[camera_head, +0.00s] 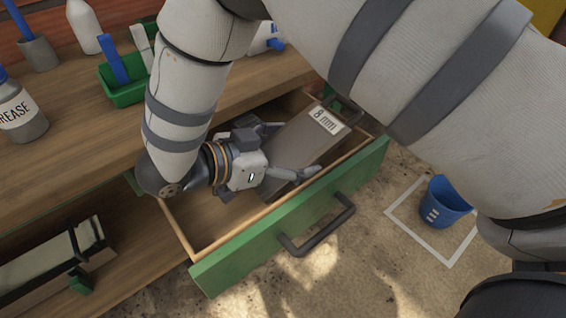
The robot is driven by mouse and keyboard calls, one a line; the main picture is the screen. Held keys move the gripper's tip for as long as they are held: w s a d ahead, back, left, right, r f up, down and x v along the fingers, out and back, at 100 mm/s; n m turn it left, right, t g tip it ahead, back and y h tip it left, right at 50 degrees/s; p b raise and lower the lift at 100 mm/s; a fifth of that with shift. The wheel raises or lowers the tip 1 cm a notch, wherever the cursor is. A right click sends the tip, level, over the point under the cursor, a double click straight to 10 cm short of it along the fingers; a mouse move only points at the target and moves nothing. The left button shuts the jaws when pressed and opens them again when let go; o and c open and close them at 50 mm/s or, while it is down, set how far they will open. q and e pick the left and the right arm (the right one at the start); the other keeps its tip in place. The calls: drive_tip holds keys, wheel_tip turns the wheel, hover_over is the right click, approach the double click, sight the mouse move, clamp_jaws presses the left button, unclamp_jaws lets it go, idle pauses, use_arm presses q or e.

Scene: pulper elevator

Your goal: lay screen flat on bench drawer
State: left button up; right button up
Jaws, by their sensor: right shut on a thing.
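The screen (297,139) is a flat grey-brown panel with a white "8 mm" label and a dark handle at its far right end. It is inside or just above the open bench drawer (300,218), which has a green front and a dark bar handle. I cannot tell whether it touches the drawer floor. My right gripper (296,150) is over the drawer and shut on the near left end of the screen, one finger on each side. My left gripper is not in view.
The wooden bench top (75,150) holds a grease bottle (20,112) and a green tray (124,88). A lower shelf at left holds a long pale box (45,268). A blue bucket (445,203) stands in a white floor square. The drawer's left part is clear.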

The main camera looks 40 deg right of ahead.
drive_tip(key=shift+f, duration=1)
drive_tip(key=shift+f, duration=0.2)
drive_tip(key=o, duration=1.6)
drive_tip(key=shift+a+f, duration=0.15)
drive_tip(key=v, duration=0.7)
drive_tip(key=shift+w+r+b, duration=0.1)
drive_tip(key=shift+r+b, duration=0.25)
drive_tip(key=shift+r, duration=0.05)
